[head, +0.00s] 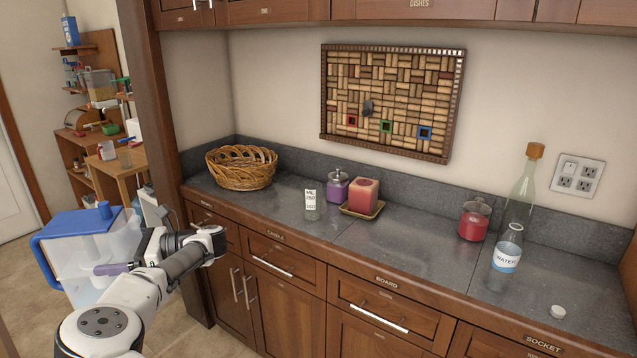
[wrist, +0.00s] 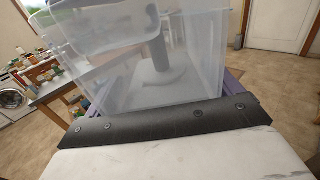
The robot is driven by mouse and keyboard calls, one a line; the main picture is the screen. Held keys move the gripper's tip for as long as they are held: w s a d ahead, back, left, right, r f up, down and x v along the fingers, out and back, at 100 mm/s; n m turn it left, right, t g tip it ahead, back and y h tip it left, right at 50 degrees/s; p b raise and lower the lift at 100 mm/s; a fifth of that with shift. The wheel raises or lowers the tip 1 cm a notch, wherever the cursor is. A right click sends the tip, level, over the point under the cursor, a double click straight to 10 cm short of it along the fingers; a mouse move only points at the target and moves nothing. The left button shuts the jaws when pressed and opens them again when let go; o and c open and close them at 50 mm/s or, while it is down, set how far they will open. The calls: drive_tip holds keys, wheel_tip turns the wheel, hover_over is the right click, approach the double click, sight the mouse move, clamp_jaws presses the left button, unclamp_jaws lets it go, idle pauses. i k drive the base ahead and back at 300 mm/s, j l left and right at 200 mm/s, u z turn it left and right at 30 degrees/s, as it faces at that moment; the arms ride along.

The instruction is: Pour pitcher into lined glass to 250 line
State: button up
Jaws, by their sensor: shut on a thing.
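The pitcher (head: 97,250), a large clear container with a blue lid and blue handle, is at the left in the head view, off the counter over the floor. My gripper (head: 118,268) is shut on it, with a purple finger against its clear side. The pitcher (wrist: 150,75) fills the upper middle of the wrist view and looks roughly upright. I cannot tell its water level. The lined glass (head: 312,211), small and clear with a white label reading ML, 250 and 150, stands on the counter, right of and apart from my gripper. I see no clear water level in it.
The grey counter (head: 405,247) holds a wicker basket (head: 240,168), a purple jar (head: 337,190), a red candle (head: 364,194) on a tray, a red jar (head: 474,220), a water bottle (head: 507,257) and a corked bottle (head: 524,190). A wooden post (head: 158,100) stands near my arm.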

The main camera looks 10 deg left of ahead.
sight(312, 202)
drive_tip(key=i+l, duration=0.3)
drive_tip(key=i, duration=0.2)
drive_tip(key=i+l, duration=0.3)
drive_tip(key=i, duration=0.2)
drive_tip(key=i+l, duration=0.3)
drive_tip(key=i, duration=0.15)
